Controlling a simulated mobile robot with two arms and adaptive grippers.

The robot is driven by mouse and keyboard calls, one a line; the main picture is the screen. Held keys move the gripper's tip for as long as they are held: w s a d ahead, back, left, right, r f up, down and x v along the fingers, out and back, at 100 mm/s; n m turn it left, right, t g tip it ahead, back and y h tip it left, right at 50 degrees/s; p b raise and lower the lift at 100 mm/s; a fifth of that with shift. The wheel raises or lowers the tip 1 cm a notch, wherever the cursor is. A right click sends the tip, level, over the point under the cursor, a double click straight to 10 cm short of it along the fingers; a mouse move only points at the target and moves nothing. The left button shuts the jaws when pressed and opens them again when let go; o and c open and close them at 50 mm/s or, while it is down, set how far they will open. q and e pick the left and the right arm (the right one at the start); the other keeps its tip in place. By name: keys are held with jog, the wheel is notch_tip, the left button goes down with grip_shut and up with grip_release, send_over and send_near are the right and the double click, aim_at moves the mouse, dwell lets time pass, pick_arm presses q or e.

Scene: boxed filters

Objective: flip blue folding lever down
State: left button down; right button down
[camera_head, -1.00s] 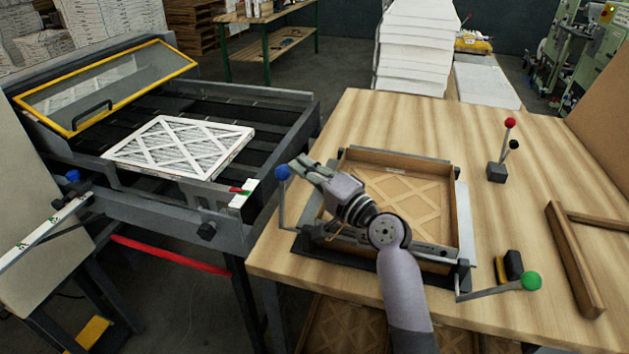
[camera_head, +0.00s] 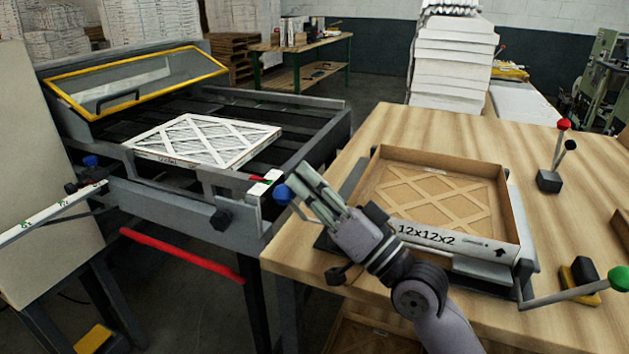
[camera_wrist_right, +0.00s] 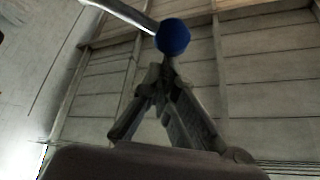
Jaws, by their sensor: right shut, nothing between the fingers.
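The blue lever knob (camera_head: 283,194) is at the left of the clamp fixture, near the table's left edge. Its short rod leans outward to the left, and its lower end is hidden behind my right gripper. My right gripper (camera_head: 300,178) is shut and empty, close beside the knob on its right. In the right wrist view the blue knob (camera_wrist_right: 172,37) is just beyond the fingertips (camera_wrist_right: 160,75); I cannot tell if they touch. A brown filter box (camera_head: 445,205) marked 12x12x2 sits in the fixture. My left gripper is out of view.
A green-knobbed lever (camera_head: 617,279) lies low at the fixture's right. A red-knobbed joystick (camera_head: 563,125) stands on the wooden table (camera_head: 400,125). A machine at left holds a white filter (camera_head: 205,141) under a raised yellow-framed cover (camera_head: 140,80).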

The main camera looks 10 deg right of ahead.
jog(key=shift+s+a+f, duration=0.5)
jog(key=shift+s+f, duration=0.05)
jog(key=shift+s, duration=0.2)
